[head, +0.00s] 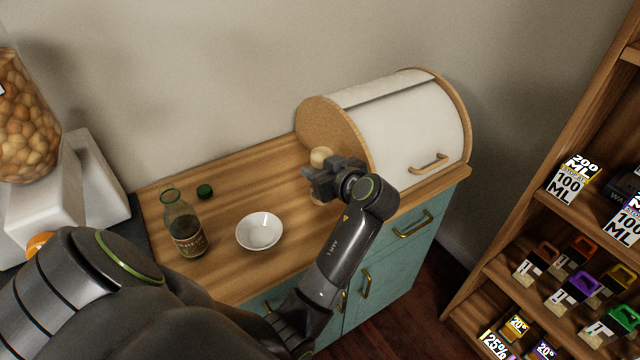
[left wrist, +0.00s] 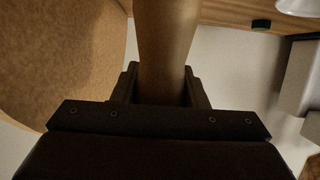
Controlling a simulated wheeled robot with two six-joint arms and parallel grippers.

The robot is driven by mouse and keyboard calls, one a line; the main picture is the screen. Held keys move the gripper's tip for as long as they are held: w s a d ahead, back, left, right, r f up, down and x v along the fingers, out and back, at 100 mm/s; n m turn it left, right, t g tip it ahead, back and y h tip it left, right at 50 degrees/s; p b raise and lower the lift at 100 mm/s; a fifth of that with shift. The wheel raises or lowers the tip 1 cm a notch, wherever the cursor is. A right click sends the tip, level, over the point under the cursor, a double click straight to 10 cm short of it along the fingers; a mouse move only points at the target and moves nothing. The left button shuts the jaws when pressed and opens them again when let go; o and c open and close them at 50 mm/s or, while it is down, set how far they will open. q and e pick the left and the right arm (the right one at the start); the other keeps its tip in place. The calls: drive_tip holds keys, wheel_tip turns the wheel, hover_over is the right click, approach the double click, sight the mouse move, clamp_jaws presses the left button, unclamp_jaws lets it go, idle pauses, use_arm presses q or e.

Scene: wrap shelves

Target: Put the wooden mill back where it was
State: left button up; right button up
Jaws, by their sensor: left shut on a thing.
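The wooden mill (head: 320,156) is a pale wooden piece, mostly hidden behind my left gripper (head: 322,182) in the head view. My left gripper is shut on it, beside the left wooden side of the bread box. In the left wrist view the mill (left wrist: 166,45) rises as a smooth tan shaft between the two dark fingers (left wrist: 160,92). I cannot tell whether the mill's base touches the counter. My right gripper is not in view.
The bread box (head: 405,120) with a white lid stands at the counter's right end. A white bowl (head: 259,231), a green bottle (head: 184,228) and a green cap (head: 204,191) are on the wooden counter (head: 250,180). A shelf of boxes (head: 572,200) stands right.

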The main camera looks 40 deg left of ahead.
use_arm(q)
wheel_tip(320, 180, down, 3)
drive_tip(key=shift+f, duration=0.45)
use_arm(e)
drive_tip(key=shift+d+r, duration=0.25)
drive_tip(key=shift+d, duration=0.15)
use_arm(q)
drive_tip(key=shift+f, duration=0.1)
drive_tip(key=shift+f, duration=0.1)
drive_tip(key=o, duration=1.2)
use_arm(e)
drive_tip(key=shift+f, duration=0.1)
use_arm(q)
drive_tip(key=shift+r, duration=0.2)
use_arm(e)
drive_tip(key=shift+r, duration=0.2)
